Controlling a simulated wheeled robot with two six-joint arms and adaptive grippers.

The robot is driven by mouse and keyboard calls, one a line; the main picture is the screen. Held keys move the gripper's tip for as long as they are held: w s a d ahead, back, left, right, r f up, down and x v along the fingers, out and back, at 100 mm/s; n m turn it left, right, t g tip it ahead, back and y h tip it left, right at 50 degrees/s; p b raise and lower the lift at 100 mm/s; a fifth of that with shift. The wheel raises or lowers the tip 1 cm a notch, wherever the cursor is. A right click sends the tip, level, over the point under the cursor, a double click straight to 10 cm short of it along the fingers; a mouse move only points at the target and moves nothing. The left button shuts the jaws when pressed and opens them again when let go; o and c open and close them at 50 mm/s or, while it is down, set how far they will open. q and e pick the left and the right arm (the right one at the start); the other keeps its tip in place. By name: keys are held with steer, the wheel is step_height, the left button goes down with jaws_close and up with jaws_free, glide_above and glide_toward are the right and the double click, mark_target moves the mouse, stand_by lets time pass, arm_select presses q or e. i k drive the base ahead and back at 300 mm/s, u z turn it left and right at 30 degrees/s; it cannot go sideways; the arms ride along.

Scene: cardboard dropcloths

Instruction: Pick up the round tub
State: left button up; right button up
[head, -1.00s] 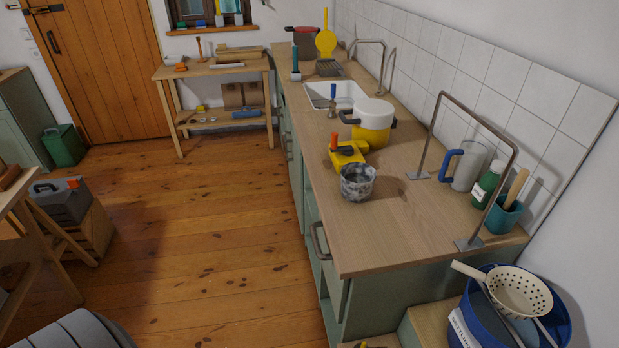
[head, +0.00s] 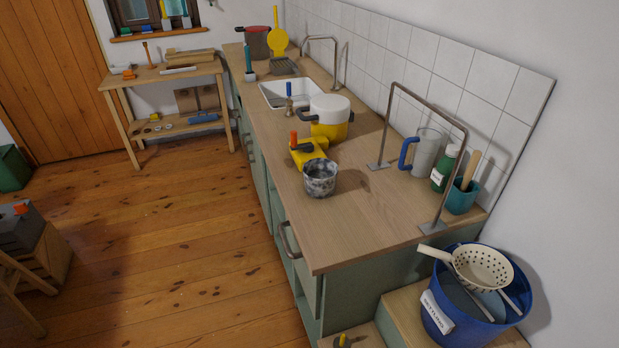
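Two things here could be the round tub, and I cannot tell which one is meant. A small round, open, marbled grey tub (head: 320,180) stands upright near the front edge of the wooden counter (head: 350,225). A larger round blue tub (head: 462,318) with a white label stands at the lower right, beyond the counter's near end. A cream colander (head: 483,267) with a handle rests on top of it and partly hides its inside. Neither of my grippers is in view.
A metal rail frame (head: 425,104) rises at the right. The counter's near end is clear.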

mark_target(320, 174)
steer(key=z, duration=0.05)
steer(key=k, duration=0.6)
steer(key=u, duration=1)
steer(key=i, duration=1.2)
steer(key=z, duration=0.2)
